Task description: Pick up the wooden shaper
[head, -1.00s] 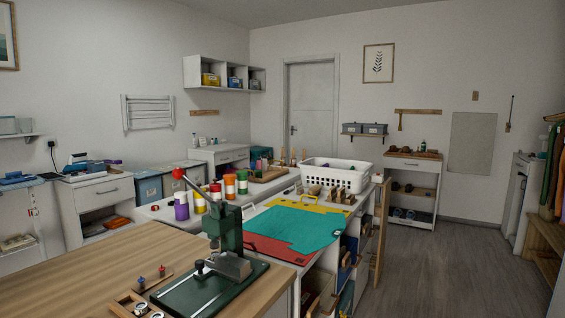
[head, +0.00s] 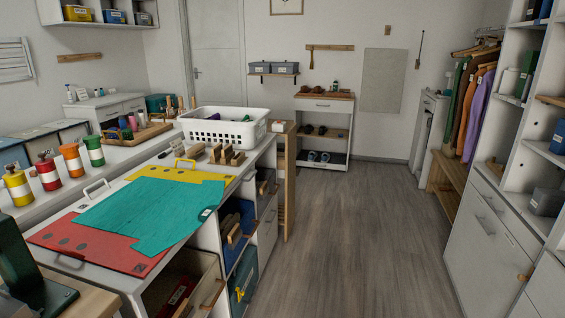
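I cannot tell for sure which thing is the wooden shaper. Small wooden pieces (head: 226,154) stand on the white counter, just in front of a white basket. Neither of my grippers shows in the head view.
The white counter (head: 130,283) carries teal, red and yellow sheets (head: 150,210), a white basket (head: 224,128) and several colored canisters (head: 47,172). Open cubbies below hold bins. A dark green press (head: 30,270) stands at near left. White shelving (head: 497,215) lines the right. The grey floor (head: 355,235) between is clear.

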